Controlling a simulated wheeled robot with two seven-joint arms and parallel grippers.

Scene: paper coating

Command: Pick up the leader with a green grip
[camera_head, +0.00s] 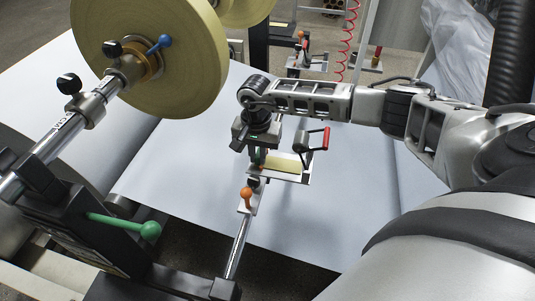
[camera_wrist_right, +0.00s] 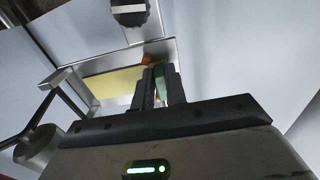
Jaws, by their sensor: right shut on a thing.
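My right gripper (camera_head: 259,160) points down near the middle of the head view, shut on a small green grip. The green grip (camera_wrist_right: 160,72) shows between the dark fingers in the right wrist view, mostly covered by them. It is at the edge of a metal plate (camera_wrist_right: 167,48) with a pale yellow strip (camera_wrist_right: 112,84), which looks like the leader. In the head view the yellow strip (camera_head: 283,167) lies just right of the fingers, below a red-handled lever (camera_head: 320,139). Whether the plate is lifted clear of what is under it, I cannot tell. My left gripper is not in view.
A large yellow roll (camera_head: 165,80) on a metal shaft (camera_head: 75,122) stands at the left. A green ball lever (camera_head: 150,231) is on the black stand below it. An orange knob (camera_head: 247,195) sits on a lower shaft (camera_head: 239,245). White sheet (camera_head: 170,180) spreads behind.

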